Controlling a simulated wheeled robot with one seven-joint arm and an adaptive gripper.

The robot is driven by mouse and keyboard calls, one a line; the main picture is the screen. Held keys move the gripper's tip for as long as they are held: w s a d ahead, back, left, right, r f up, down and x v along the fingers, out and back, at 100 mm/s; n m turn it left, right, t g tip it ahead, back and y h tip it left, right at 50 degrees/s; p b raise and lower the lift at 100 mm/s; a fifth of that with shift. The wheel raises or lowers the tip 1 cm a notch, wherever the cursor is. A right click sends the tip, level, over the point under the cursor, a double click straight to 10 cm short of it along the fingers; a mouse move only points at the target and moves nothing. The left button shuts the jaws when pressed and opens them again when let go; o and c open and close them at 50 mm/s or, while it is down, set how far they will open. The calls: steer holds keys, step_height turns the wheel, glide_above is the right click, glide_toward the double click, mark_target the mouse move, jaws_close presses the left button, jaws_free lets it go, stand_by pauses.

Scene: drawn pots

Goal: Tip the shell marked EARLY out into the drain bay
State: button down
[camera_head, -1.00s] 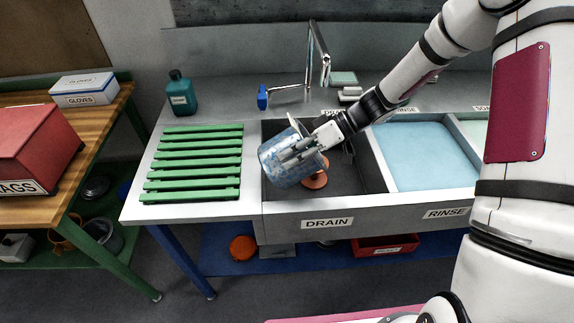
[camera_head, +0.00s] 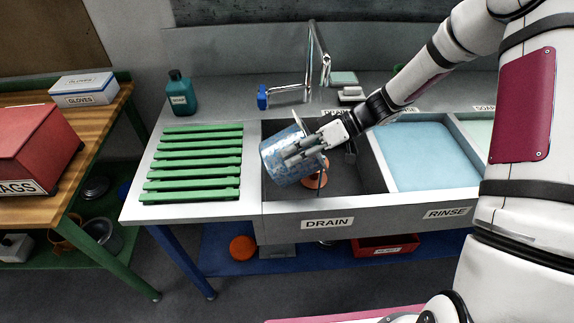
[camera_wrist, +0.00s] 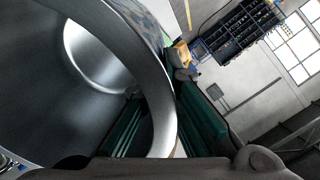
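A blue speckled shell (camera_head: 280,160) hangs tilted over the dark drain bay (camera_head: 361,178), near its left side. My gripper (camera_head: 298,152) is shut on it by the wide-rim end, which is at the right. In the wrist view the shell's grey metal inside and curved rim (camera_wrist: 160,110) fill the left part, with green finger pads (camera_wrist: 203,118) beside the rim. No EARLY marking can be read on the shell. Whether anything is inside or pouring out cannot be told.
An orange round piece (camera_head: 317,178) shows in the drain bay behind the shell. A green slatted rack (camera_head: 193,163) lies to the left. The blue rinse bay (camera_head: 425,158) is to the right. A faucet (camera_head: 320,55) stands behind, with a teal bottle (camera_head: 180,93) at the back left.

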steer(key=shift+d+r+y, duration=0.35)
steer(key=shift+r+y, duration=0.05)
steer(key=shift+y, duration=0.1)
stand_by(1.9)
steer(key=shift+w+d+r, duration=0.1)
steer(key=shift+d+r, duration=0.1)
steer(key=shift+d, duration=0.05)
steer(key=shift+r+y, duration=0.15)
steer(key=shift+y, duration=0.15)
steer(key=shift+d+r, duration=0.15)
steer(key=shift+d, duration=0.15)
stand_by(2.2)
steer(key=shift+w+d+r+y+b, duration=0.1)
steer(key=shift+d+r+y+b, duration=0.2)
steer(key=shift+y, duration=0.3)
steer(key=shift+d+r+g+y, duration=0.1)
steer(key=shift+d+g+y, duration=0.2)
steer(key=shift+d, duration=0.05)
stand_by(1.3)
steer(key=shift+w+d+r+y+b, duration=0.1)
steer(key=shift+d+r+y+b, duration=0.15)
steer(key=shift+d+y+b, duration=0.05)
